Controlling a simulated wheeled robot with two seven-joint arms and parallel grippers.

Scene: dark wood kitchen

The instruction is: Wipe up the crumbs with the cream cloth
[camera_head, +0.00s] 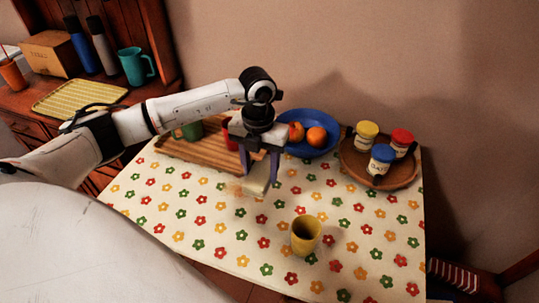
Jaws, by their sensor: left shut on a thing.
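My left gripper (261,172) reaches in from the left, over the flowered tablecloth. It points down and is shut on the cream cloth (256,184), a small pale piece between the fingers. The cloth is at or just above the table surface; I cannot tell whether it touches. A faint brownish patch of crumbs (234,188) shows on the tablecloth just left of the cloth. The cloth and gripper may hide more of it. My right gripper is not in view.
A yellow cup (305,235) stands in front right of the gripper. A blue bowl (325,149) with orange fruits, a brown tray (376,180) with several jars, and a slatted wooden tray (190,152) with cups stand behind. The tablecloth's front (200,225) is clear.

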